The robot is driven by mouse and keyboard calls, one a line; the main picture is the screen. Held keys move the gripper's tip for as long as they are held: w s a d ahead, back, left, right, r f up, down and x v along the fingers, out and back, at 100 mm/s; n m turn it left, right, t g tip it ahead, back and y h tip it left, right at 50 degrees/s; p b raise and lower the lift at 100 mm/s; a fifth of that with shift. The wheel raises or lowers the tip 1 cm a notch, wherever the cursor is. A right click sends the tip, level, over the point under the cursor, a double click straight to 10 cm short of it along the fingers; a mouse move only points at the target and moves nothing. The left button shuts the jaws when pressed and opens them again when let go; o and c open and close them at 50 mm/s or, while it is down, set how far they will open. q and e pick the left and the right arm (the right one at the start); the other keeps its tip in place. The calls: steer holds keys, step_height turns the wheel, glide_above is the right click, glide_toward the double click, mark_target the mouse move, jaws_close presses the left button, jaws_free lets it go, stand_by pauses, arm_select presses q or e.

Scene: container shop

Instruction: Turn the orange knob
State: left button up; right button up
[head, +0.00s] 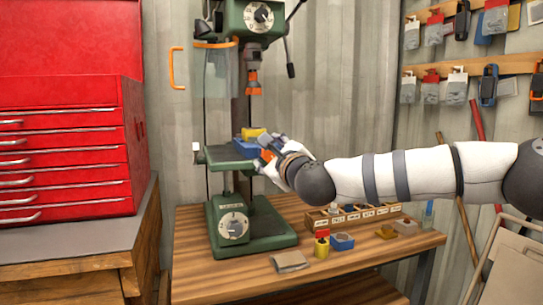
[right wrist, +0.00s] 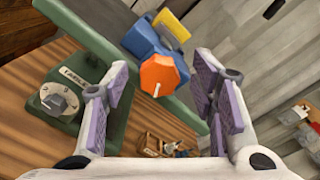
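The orange knob (right wrist: 159,76) is an octagon-like dial with a white pointer line in the right wrist view. It sits on the near side of a blue vise (right wrist: 143,38) on the drill press. In the head view the knob (head: 267,154) is partly hidden by my right gripper (head: 268,160). In the right wrist view my right gripper (right wrist: 168,105) is open, with its purple-padded fingers on either side below the knob. The knob appears beyond the fingertips, between them; I cannot tell whether they touch it. My left gripper is not in view.
The green drill press (head: 226,215) stands on a wooden bench (head: 225,273). A red tool chest (head: 65,150) is at left. A labelled wooden organizer (head: 352,213), small blocks and a grey cloth (head: 290,261) lie on the bench. Tools hang on the right wall.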

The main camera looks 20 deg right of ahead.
steer(key=shift+s+d+f, duration=0.1)
steer(key=s, duration=1.2)
steer(key=shift+d, duration=0.15)
